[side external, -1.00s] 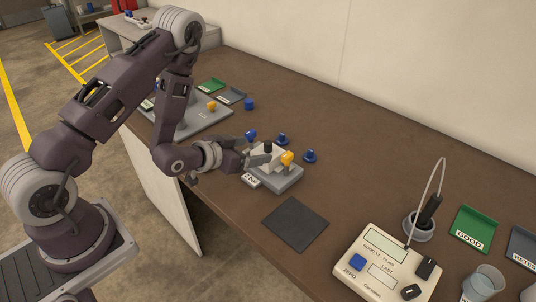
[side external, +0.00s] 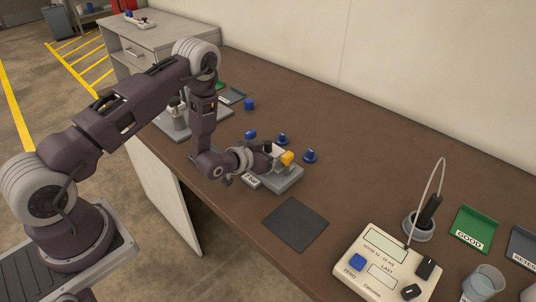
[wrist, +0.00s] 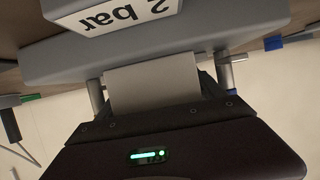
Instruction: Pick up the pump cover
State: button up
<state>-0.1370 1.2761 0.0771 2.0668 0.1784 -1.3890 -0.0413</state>
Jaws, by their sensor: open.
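What I take to be the pump cover is a pale grey block (wrist: 153,85) on the grey pump base (wrist: 205,42). In the wrist view it lies between the two fingers of my gripper (wrist: 160,82), with a gap on each side, so the gripper is open around it. In the side view my gripper (side external: 266,153) is low at the pump station, and its wrist hides part of the block (side external: 278,150). The grey base (side external: 286,179) carries a yellow knob (side external: 287,158). A "2 bar" label (wrist: 115,15) shows on the base's front.
A dark mat (side external: 295,224) lies in front to the right. A cream meter (side external: 385,262) stands farther right. A second grey base (side external: 207,118) with parts is behind my arm. Bench around the mat is clear.

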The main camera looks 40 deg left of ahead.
jog(key=shift+r, duration=0.1)
jog(key=c, duration=1.2)
